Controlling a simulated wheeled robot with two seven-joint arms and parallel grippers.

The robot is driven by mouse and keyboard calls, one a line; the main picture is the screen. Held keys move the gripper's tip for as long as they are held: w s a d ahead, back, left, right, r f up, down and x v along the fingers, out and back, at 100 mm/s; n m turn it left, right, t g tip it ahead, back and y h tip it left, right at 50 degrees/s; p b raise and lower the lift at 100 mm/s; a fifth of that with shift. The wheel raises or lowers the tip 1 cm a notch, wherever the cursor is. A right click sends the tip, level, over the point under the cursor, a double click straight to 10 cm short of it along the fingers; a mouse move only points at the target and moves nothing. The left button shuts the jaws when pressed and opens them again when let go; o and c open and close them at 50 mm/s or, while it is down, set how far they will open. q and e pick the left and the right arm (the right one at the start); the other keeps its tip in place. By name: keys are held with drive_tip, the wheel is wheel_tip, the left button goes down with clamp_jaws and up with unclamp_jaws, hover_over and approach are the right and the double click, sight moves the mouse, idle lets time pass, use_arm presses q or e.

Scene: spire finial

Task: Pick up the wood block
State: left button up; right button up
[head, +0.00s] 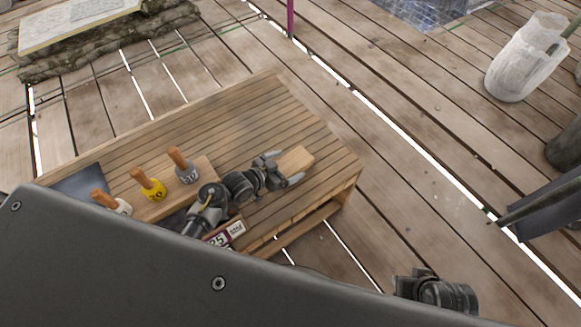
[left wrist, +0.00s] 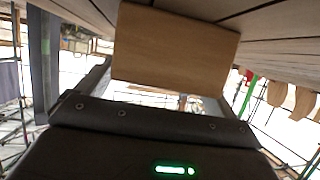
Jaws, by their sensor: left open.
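The wood block (head: 297,159) is a plain light-brown piece lying on the slatted wooden bench (head: 215,120), near its right end. My left gripper (head: 290,168) is at the block, with its fingers open around the block's near end. In the left wrist view the block (left wrist: 175,48) fills the upper middle, between the two spread fingers. I cannot tell whether either finger touches it. The block's near end is partly hidden by the gripper in the head view.
Grey (head: 185,168), yellow (head: 148,186) and white (head: 110,202) wooden-handled pieces stand left of my left arm. A numbered card (head: 226,234) is beside the arm. The bench's far side is clear. A white bucket (head: 522,65) stands on the deck, far right.

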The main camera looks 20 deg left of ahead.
use_arm(q)
drive_tip(key=c, duration=1.1)
drive_tip(key=shift+c, duration=0.5)
drive_tip(key=shift+r, duration=0.15)
